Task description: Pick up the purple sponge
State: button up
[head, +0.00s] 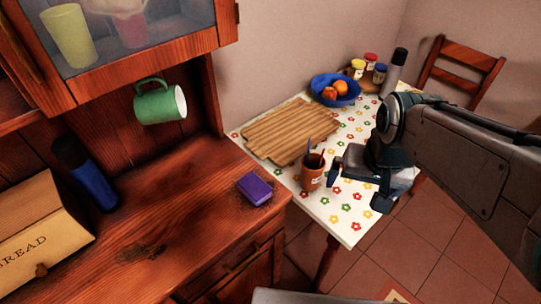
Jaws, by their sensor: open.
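The purple sponge (256,189) lies flat on the dark wood counter (150,235), near its right front corner. My gripper (336,180) is at the right of the sponge, apart from it, above the flowered table. It appears empty. Its fingers point left, close to a brown cup holding pens, and their gap is hard to make out from this view.
The brown cup (312,172), a wooden board (293,131) and a blue bowl of fruit (336,90) stand on the flowered table (348,215). A blue bottle (88,176) and a bread box (42,236) are at the counter's left. A green mug (160,104) hangs above the counter.

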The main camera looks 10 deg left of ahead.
jog(key=w+a+m+g+p, duration=0.15)
jog(key=w+a+m, duration=0.25)
jog(key=w+a, duration=0.6)
jog(key=m+g, duration=0.1)
jog(key=m, duration=0.2)
send_over(256, 184)
notch_tip(256, 184, down, 5)
jog(key=f, duration=0.5)
jog(key=f+p, duration=0.1)
jog(key=f, duration=0.1)
jog(key=shift+s+d+f, duration=0.15)
jog(key=shift+s+f, duration=0.05)
jog(key=shift+s, duration=0.05)
jog(key=shift+w+a+f+p, duration=0.15)
jog(key=shift+f+p, duration=0.2)
jog(key=shift+f, duration=1)
jog(key=shift+w+a+f+p, duration=0.1)
jog(key=shift+f+p, duration=0.2)
jog(key=shift+f, duration=1.05)
jog(key=shift+d, duration=0.1)
jog(key=shift+c, duration=0.3)
jog(key=c, duration=0.8)
